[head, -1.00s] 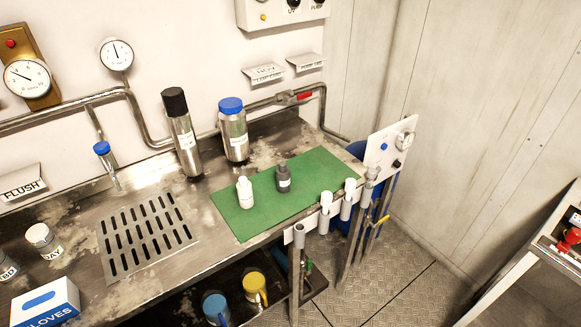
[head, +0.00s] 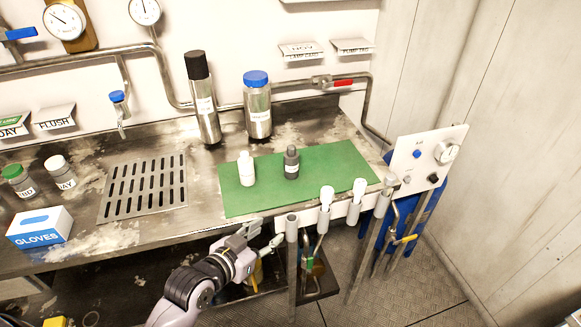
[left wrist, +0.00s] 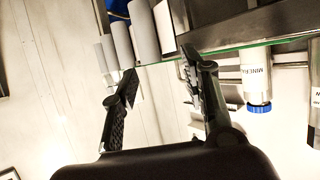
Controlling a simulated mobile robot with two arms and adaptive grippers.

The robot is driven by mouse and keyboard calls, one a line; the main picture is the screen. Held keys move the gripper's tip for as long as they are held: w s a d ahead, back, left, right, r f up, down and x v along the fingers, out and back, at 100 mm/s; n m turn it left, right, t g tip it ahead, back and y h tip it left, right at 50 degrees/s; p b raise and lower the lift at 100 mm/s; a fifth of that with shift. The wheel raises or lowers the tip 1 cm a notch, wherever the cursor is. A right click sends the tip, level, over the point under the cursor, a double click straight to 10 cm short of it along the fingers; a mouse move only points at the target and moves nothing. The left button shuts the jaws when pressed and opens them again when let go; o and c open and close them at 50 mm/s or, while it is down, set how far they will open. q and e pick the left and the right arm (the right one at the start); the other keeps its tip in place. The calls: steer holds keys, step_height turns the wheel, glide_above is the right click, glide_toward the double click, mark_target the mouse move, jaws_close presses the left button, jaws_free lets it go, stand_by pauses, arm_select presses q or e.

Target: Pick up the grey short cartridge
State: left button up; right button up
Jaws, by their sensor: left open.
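The grey short cartridge (head: 291,163) is a small dark grey bottle with a pale label. It stands upright on the green mat (head: 340,165) in the head view. A similar white cartridge (head: 246,169) stands to its left. My left gripper (head: 264,236) is in front of the counter edge, below and apart from the grey cartridge, with its fingers spread. In the left wrist view its open fingers (left wrist: 160,76) have nothing held between them. I cannot make out the grey cartridge in that view. My right gripper is not in view.
A black-capped cylinder (head: 206,118) and a blue-capped bottle (head: 258,112) stand behind. A drain grille (head: 145,186) and a glove box (head: 39,228) are to the left. The mat's right side is clear.

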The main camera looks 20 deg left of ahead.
arm_select(q)
steer(key=w+a+r+t, duration=0.3)
steer(key=w+r+t, duration=0.25)
steer(key=r, duration=0.25)
steer(key=n+p, duration=0.1)
steer(key=p, duration=0.1)
glide_toward(289, 149)
steer(key=shift+g, duration=0.35)
steer(key=x, duration=0.5)
steer(key=shift+d+r, duration=0.2)
steer(key=shift+d, duration=0.05)
steer(key=x, duration=0.2)
steer(key=p+x, duration=0.1)
steer(key=x, duration=0.2)
steer(key=shift+a+r, duration=0.15)
steer(key=shift+a, duration=0.1)
steer(key=shift+w+d, duration=0.1)
steer(key=shift+w, duration=0.45)
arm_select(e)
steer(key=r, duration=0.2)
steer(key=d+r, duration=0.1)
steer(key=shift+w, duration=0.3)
arm_select(q)
steer(key=shift+c, duration=0.3)
steer(key=shift+c, duration=0.7)
jaws_close()
